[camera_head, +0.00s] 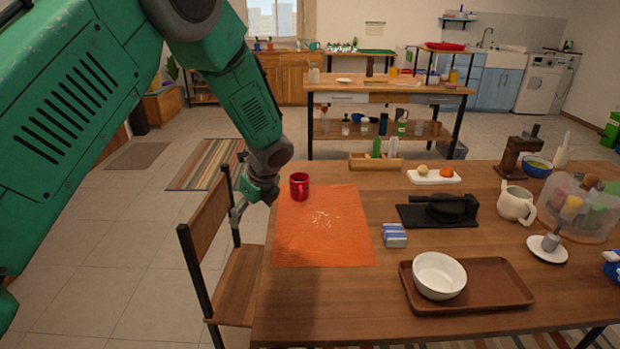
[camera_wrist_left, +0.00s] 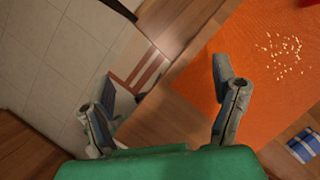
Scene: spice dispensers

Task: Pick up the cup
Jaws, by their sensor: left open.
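A red cup (camera_head: 299,186) stands upright at the top left corner of an orange mat (camera_head: 325,240) on the wooden table. My left gripper (camera_head: 238,216) is left of the cup, beside the table's left edge and near a wooden chair. In the left wrist view the gripper (camera_wrist_left: 165,95) is open and empty, with one finger over the orange mat (camera_wrist_left: 265,90) and the other over the floor. A bit of the red cup (camera_wrist_left: 296,16) shows at the top right of that view. My right gripper is not in view.
A wooden chair (camera_head: 207,212) stands at the table's left edge. A blue and white packet (camera_head: 394,236) lies right of the mat. A brown tray (camera_head: 492,285) with a white bowl (camera_head: 439,272), a black pan and a white pitcher (camera_head: 516,204) occupy the right side.

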